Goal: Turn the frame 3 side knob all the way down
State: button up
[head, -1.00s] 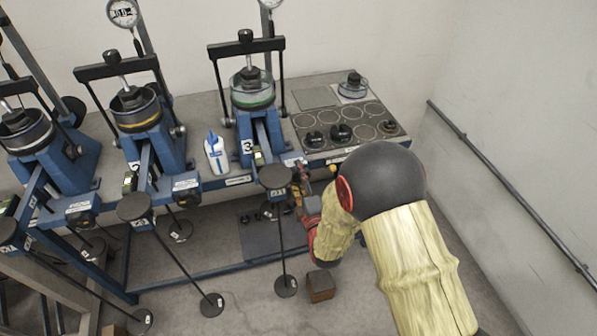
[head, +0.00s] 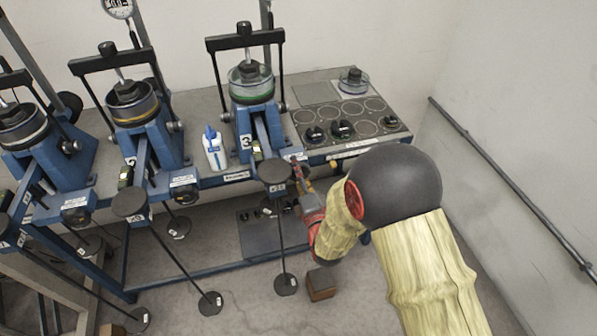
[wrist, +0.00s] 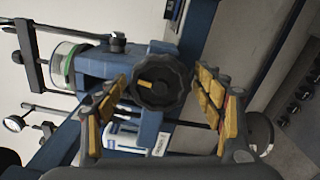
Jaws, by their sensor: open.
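The frame 3 side knob (wrist: 160,82) is black and lobed, with an orange mark on its face, left of its centre in the wrist view. My gripper (wrist: 160,76) is open, with one yellow-padded finger on each side of the knob. Gaps show between pads and knob, and depth is hard to judge. Frame 3 (head: 250,115) is blue, with a green-ringed glass cell (head: 250,84); the cell also shows at the left in the wrist view (wrist: 66,62). In the head view my gripper (head: 300,172) is at the frame's front right, and the knob cannot be made out.
A hanging weight arm with a round black disc (head: 273,171) is close to my gripper's left. A white-and-blue bottle (head: 215,150) stands left of frame 3. Black caps sit on the panel (head: 340,112) to the right. A brown block (head: 321,285) lies on the floor.

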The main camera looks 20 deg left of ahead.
jog(key=shift+b+v, duration=0.4)
jog(key=shift+v, duration=2.4)
